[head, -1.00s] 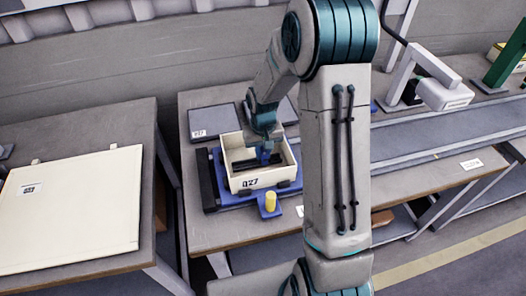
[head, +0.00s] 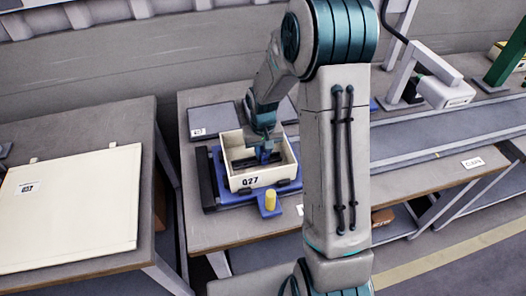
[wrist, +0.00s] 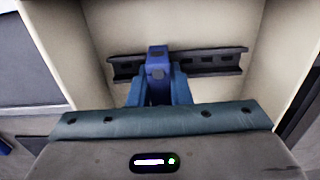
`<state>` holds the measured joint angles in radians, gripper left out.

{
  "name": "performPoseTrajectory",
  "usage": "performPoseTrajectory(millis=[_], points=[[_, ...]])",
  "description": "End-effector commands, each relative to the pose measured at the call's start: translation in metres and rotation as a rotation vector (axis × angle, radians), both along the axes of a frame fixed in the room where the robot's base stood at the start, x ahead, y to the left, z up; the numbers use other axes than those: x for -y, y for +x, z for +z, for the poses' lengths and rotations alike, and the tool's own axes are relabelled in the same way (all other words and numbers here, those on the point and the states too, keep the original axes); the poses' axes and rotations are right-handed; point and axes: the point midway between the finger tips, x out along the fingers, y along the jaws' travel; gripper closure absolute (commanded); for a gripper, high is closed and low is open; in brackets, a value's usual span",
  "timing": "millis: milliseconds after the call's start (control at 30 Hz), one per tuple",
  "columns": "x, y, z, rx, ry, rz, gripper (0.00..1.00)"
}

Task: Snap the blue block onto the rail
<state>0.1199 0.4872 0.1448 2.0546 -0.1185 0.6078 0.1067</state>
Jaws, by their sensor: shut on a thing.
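The blue block (wrist: 158,62) is held between the two fingers of my gripper (wrist: 160,85) in the wrist view. The dark slotted rail (wrist: 215,61) lies on the floor of the cream box. The block overlaps the rail's middle in the wrist view; I cannot tell whether it touches the rail. In the head view, my gripper (head: 264,150) reaches down into the box (head: 268,180) marked Q27. The rail (head: 243,164) shows beside it there. The lower end of the block is hidden.
The box sits in a blue fixture (head: 209,165) with a yellow knob (head: 270,200) in front. Box walls surround my gripper closely. A dark panel (head: 215,121) lies behind on the table. A conveyor (head: 430,135) runs to the right, and another table (head: 110,110) stands left.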

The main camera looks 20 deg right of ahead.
Motion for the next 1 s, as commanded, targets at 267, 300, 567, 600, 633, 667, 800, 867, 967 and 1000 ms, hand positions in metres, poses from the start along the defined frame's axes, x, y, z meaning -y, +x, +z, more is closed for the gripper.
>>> performPoseTrajectory(millis=[267,300,567,600,633,667,800,867,967,1000], points=[[0.0000,0.0000,0.0002,0.000,0.000,0.000,1.00],[0.0000,0.0000,0.0002,0.000,0.000,0.000,1.00],[0.0000,0.0000,-0.0008,0.000,0.000,0.000,1.00],[0.0000,0.0000,-0.0013,0.000,0.000,0.000,1.00],[0.0000,0.0000,-0.0016,0.000,0.000,0.000,1.00],[0.0000,0.0000,-0.0020,0.000,0.000,0.000,1.00],[0.0000,0.0000,-0.0038,0.000,0.000,0.000,1.00],[0.0000,0.0000,-0.0046,0.000,0.000,0.000,1.00],[0.0000,-0.0001,-0.0059,0.000,0.000,0.000,1.00],[0.0000,-0.0001,-0.0065,0.000,0.000,0.000,1.00]])
